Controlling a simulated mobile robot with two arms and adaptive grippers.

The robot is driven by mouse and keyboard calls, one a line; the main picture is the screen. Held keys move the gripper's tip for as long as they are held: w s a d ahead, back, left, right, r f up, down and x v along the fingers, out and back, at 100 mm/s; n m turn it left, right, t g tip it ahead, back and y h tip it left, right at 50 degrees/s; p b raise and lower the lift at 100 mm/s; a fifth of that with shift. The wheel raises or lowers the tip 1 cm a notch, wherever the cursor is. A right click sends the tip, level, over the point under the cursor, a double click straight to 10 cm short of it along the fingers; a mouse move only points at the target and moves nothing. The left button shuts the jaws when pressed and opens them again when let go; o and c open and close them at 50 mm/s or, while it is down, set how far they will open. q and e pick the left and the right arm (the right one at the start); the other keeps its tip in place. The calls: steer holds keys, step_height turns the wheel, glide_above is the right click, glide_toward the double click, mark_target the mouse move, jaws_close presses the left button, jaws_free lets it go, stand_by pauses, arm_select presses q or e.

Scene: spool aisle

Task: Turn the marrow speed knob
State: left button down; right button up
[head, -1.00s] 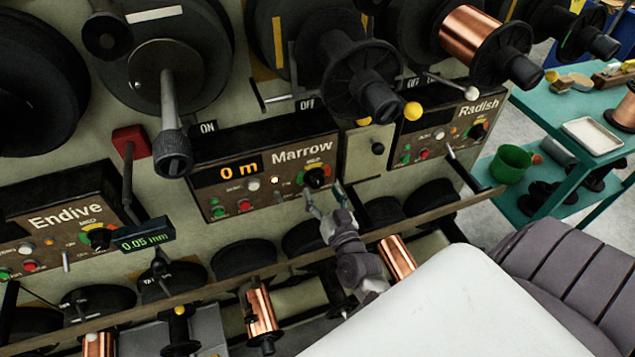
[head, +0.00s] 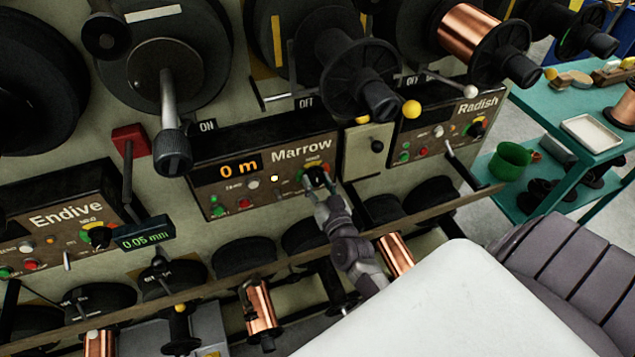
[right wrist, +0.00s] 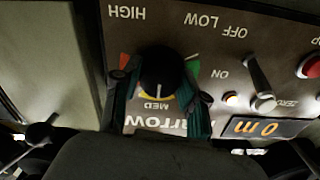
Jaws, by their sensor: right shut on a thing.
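The Marrow panel (head: 270,165) is a dark box with an orange "0 m" display, several small buttons and a black speed knob (head: 316,176) over a coloured dial at its right end. My right gripper (head: 318,186) reaches up to this knob from below. In the right wrist view, upside down, the knob (right wrist: 160,72) sits between the two teal fingers of the gripper (right wrist: 160,90), which is shut on it. The knob's pale pointer line is toward MED. The fingers partly cover the dial colours. My left gripper is not in view.
The Endive panel (head: 60,218) is at left and the Radish panel (head: 440,125) at right. A large spool (head: 350,75) juts out above the Marrow panel. A wooden rail (head: 300,257) runs below it, under my right arm. A toggle switch (right wrist: 262,95) stands near the knob.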

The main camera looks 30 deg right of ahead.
steer(key=shift+m, duration=0.4)
steer(key=m, duration=0.2)
steer(key=shift+m, duration=0.4)
steer(key=m, duration=0.4)
steer(key=shift+m, duration=0.3)
steer(key=m, duration=0.3)
steer(key=shift+m, duration=0.3)
steer(key=shift+m+b, duration=0.5)
steer(key=shift+m, duration=1.4)
steer(key=o, duration=1.1)
steer(key=shift+o, duration=0.2)
